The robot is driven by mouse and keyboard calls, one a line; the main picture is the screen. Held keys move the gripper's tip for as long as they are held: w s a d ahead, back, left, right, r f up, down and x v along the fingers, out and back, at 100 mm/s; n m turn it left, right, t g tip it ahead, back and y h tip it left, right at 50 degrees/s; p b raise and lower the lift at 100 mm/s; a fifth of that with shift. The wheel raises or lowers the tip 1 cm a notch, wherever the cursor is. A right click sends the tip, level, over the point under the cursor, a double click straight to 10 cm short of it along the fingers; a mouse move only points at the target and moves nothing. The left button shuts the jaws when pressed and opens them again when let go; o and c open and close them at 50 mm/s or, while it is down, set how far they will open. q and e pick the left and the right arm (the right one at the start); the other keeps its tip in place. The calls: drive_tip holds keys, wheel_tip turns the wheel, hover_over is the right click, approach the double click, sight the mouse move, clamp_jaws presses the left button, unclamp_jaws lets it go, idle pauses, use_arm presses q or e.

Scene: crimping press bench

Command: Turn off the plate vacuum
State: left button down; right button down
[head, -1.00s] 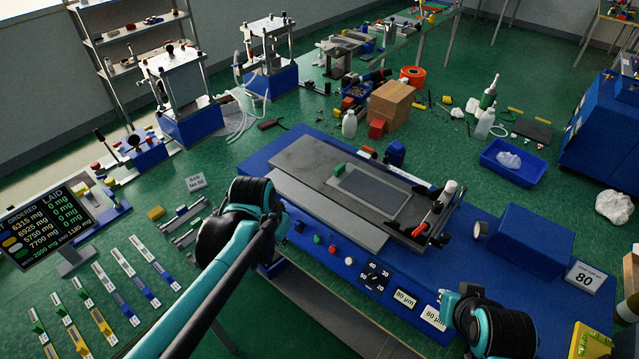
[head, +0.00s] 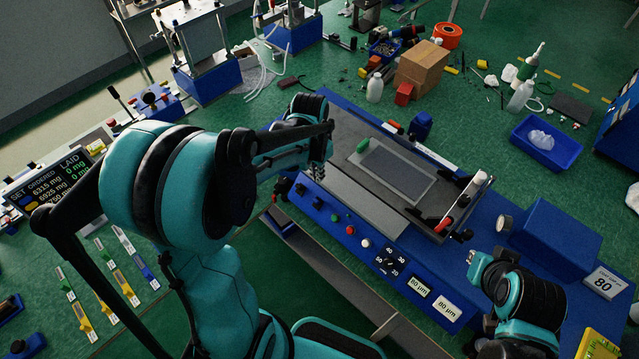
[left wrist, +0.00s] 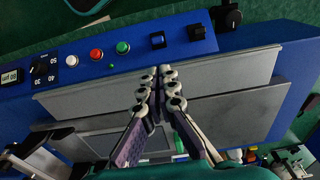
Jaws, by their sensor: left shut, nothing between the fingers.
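A blue coating machine with a grey plate bed (head: 348,128) stands on the bench. Its front panel carries two black rocker switches (left wrist: 157,40), a green button (left wrist: 122,47), a red button (left wrist: 97,55), a white button (left wrist: 71,60) and a dial (left wrist: 42,66). I cannot read which switch is the plate vacuum. My left gripper (head: 318,172) is over the left end of the bed, close to the rockers. In the left wrist view its fingers (left wrist: 160,75) are shut and empty, just short of the rockers.
A green piece (head: 363,145) lies by a grey frame on the bed. A bar with red and black handles (head: 462,202) crosses its right end. A blue box (head: 553,236) stands right of it. A black knob (left wrist: 227,18) sticks up beyond the rockers.

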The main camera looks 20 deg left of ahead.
sight(315, 201)
use_arm(q)
drive_tip(key=f, duration=0.3)
drive_tip(key=f+b, duration=0.1)
drive_tip(key=f, duration=0.2)
drive_tip(key=f+b, duration=0.1)
drive_tip(key=f, duration=0.2)
drive_tip(key=shift+w+d+f, duration=0.1)
drive_tip(key=shift+w+f, duration=0.1)
drive_tip(key=shift+w, duration=0.2)
drive_tip(key=shift+s+t+h+b, duration=0.3)
drive_tip(key=shift+s+t+b, duration=0.25)
drive_tip(key=shift+t, duration=0.25)
drive_tip(key=shift+s+a+f+t+b, duration=0.1)
drive_tip(key=shift+s+a+t+b, duration=0.2)
drive_tip(key=shift+t+b, duration=0.25)
drive_tip(key=t+b, duration=0.1)
drive_tip(key=s+t+h+b, duration=0.1)
drive_tip(key=b, duration=0.1)
drive_tip(key=s+t+b, duration=0.1)
drive_tip(key=t, duration=0.1)
drive_tip(key=shift+a+f+h, duration=0.2)
drive_tip(key=shift+a+h, duration=0.1)
drive_tip(key=shift+s+a+r, duration=0.1)
drive_tip(key=shift+s+a, duration=0.15)
drive_tip(key=shift+s, duration=0.45)
